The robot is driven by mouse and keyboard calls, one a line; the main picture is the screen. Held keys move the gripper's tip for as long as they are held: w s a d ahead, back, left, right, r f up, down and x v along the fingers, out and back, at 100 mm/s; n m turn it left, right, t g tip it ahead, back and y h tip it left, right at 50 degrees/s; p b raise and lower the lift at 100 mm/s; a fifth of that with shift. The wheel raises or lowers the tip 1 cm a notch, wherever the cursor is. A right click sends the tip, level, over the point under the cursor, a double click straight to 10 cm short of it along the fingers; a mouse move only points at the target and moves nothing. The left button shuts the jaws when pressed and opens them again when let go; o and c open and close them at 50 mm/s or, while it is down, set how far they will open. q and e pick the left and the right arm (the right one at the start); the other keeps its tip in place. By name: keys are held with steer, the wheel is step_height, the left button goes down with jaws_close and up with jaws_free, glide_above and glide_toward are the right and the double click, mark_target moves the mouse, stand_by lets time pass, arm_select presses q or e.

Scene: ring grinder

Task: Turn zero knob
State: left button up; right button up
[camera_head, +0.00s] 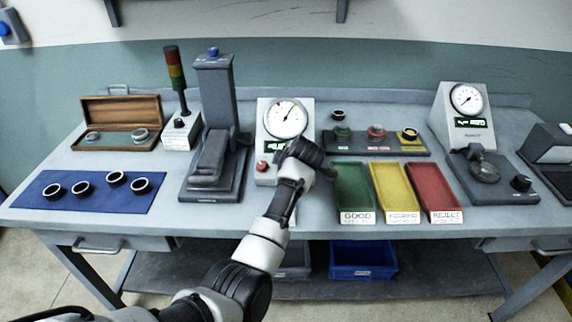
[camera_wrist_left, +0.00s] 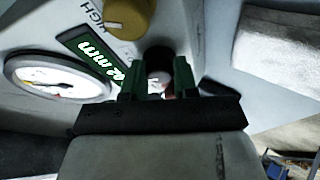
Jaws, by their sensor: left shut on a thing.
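The grey gauge box (camera_head: 268,112) stands mid-table with a round dial (camera_head: 286,118) and a green digital display, partly covered by my arm. My left gripper (camera_head: 292,152) is at the box's lower front right. In the left wrist view my left gripper (camera_wrist_left: 158,82) has its two green fingers shut around a dark round knob (camera_wrist_left: 158,58) on the box's face, mostly hidden between them. A yellow knob (camera_wrist_left: 130,15) beside the word HIGH sits just above it. The dial (camera_wrist_left: 58,78) and display (camera_wrist_left: 92,58) are to the left. My right gripper is not in view.
A red button (camera_head: 262,166) is at the box's lower left. Green (camera_head: 354,186), yellow (camera_head: 394,186) and red (camera_head: 433,186) trays lie close to the right. A tall grey press (camera_head: 214,95) stands left. A blue mat (camera_head: 85,205) with several rings lies farther left.

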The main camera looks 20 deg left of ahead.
arm_select(q)
steer(key=m+p, duration=0.1)
steer(key=m, duration=0.1)
steer(key=shift+m+t, duration=0.3)
steer(key=shift+t, duration=0.1)
steer(key=shift+m+p, duration=0.3)
steer(key=shift+m, duration=0.9)
steer(key=shift+t, duration=0.3)
steer(key=o, duration=0.9)
steer(key=shift+a+f, duration=0.1)
